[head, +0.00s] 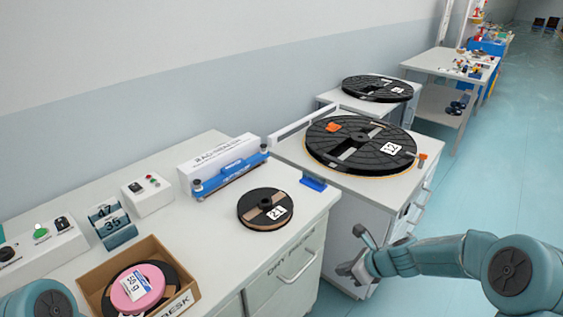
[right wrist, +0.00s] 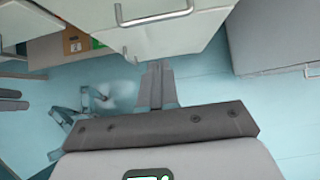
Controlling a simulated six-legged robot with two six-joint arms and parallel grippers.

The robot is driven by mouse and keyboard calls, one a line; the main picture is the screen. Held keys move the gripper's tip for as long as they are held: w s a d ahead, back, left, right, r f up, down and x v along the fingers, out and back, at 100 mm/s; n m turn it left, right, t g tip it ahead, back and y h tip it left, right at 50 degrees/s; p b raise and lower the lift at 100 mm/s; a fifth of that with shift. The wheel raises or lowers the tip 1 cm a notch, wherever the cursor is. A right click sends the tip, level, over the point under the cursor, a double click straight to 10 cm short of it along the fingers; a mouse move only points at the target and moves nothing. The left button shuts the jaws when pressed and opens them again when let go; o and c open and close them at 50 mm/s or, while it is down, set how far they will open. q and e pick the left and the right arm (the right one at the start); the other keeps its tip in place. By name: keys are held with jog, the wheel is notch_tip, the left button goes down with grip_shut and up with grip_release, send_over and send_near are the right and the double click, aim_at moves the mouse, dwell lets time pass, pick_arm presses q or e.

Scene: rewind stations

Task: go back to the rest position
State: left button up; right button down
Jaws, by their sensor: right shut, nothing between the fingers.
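My right gripper (head: 347,269) is in front of the cabinet, low beside the front edge of the worktop, with its arm coming in from the right. In the right wrist view its two fingers (right wrist: 157,84) are together, with nothing between them. A drawer front with a metal handle (right wrist: 153,20) shows beyond the fingers at the top of that view. At the lower left of the head view only a rounded teal part of my left arm shows. My left gripper is out of the picture.
A white worktop (head: 215,262) carries a small black reel (head: 252,215), a blue-and-white device (head: 228,168) and a cardboard box (head: 181,292) with a pink reel (head: 150,283). A large black reel (head: 338,163) lies on the farther station. Open teal floor (head: 465,205) is at the right.

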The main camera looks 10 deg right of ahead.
jog(key=s+a+f+n+g, duration=0.5)
jog(key=s+a+f, duration=0.4)
jog(key=s+f, duration=0.4)
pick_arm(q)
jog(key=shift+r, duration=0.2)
pick_arm(e)
jog(key=s+a+f+n, duration=0.1)
jog(key=s+n, duration=0.6)
jog(key=n, duration=0.3)
jog(key=s+a+f+n+h, duration=0.1)
jog(key=s+a+n, duration=0.1)
jog(key=s+n, duration=0.5)
jog(key=n, duration=0.3)
jog(key=shift+s+f+n+g, duration=0.3)
jog(key=shift+s+n, duration=0.1)
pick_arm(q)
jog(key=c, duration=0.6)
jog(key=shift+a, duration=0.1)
pick_arm(e)
jog(key=shift+a, duration=0.15)
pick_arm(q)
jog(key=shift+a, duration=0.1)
pick_arm(e)
jog(key=shift+a, duration=0.1)
